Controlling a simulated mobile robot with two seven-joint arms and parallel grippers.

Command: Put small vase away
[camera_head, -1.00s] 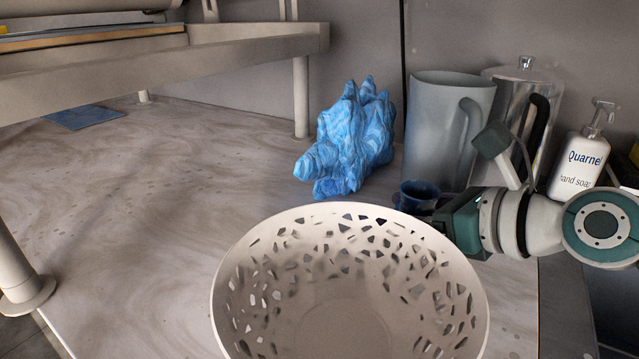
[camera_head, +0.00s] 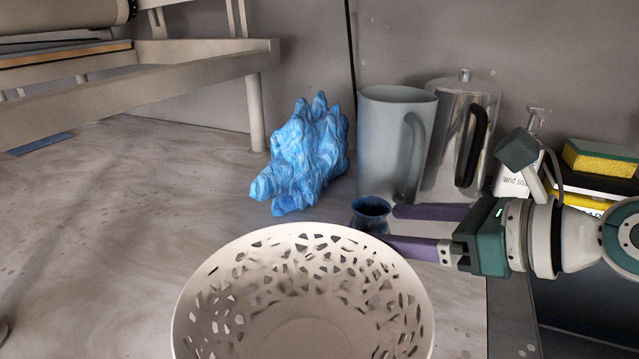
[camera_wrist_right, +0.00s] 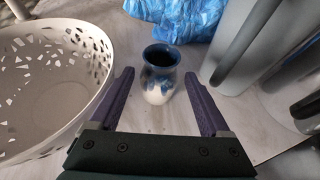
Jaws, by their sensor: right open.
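The small vase (camera_head: 371,212) stands upright on the counter behind the white bowl, with a dark blue rim. In the right wrist view the small vase (camera_wrist_right: 160,76) shows a blue glaze running down over a cream lower body. My right gripper (camera_head: 389,226) is open, with its purple fingers pointing left toward the vase. In the right wrist view the gripper (camera_wrist_right: 159,84) has one finger on each side of the vase, with gaps showing; the vase sits around fingertip depth. My left gripper is not in view. The vase's lower part is hidden in the head view.
The perforated white bowl (camera_head: 206,300) is close in front of the vase. A blue rock-like lump (camera_head: 303,155), a grey pitcher (camera_head: 385,140) and a metal press (camera_head: 478,110) stand behind. A soap bottle (camera_head: 515,182) and sponge (camera_head: 600,158) are right.

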